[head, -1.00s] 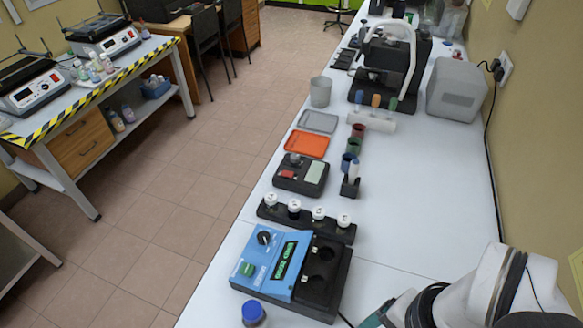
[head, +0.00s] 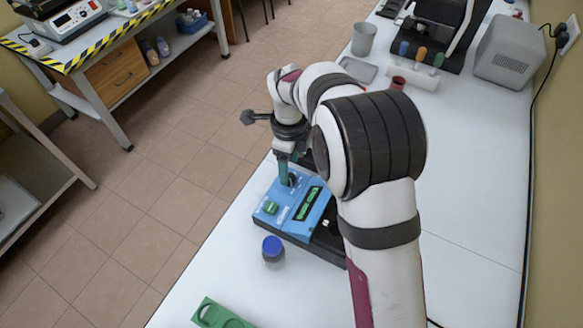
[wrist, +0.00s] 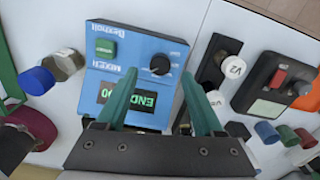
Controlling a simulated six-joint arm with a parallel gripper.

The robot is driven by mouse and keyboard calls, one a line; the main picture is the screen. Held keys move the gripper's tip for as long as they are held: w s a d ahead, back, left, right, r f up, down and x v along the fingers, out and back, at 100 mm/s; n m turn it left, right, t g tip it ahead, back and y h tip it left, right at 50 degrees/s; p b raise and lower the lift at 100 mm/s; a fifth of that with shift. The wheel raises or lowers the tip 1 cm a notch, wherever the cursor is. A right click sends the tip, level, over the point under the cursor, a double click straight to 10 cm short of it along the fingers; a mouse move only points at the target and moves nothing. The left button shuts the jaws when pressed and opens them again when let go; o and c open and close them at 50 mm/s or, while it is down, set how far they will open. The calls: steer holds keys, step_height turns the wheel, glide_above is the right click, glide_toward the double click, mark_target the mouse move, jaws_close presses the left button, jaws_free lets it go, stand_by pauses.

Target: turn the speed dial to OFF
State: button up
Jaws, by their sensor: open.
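The blue mixer (head: 290,212) sits near the table's front left edge; it also shows in the wrist view (wrist: 110,70). Its black round speed dial (wrist: 160,65) is on the sloped blue panel. The green button (wrist: 106,47) and the lit display (wrist: 128,98), which seems to read END 00, are beside it. My gripper (wrist: 161,76) is open, with one teal finger on each side of the dial in the picture; contact cannot be told. In the head view my gripper (head: 286,172) points down over the mixer's dial end and partly hides the dial.
A blue-capped jar (head: 273,249) stands close to the mixer's front. A green rack (head: 222,316) lies nearer. A black rack with a vial marked V2 (wrist: 233,67) stands close beside the mixer. The table right of my arm is clear.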

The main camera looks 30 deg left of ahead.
step_height(320, 180, down, 4)
steer(key=shift+f, duration=0.1)
jaws_close()
stand_by(0.5)
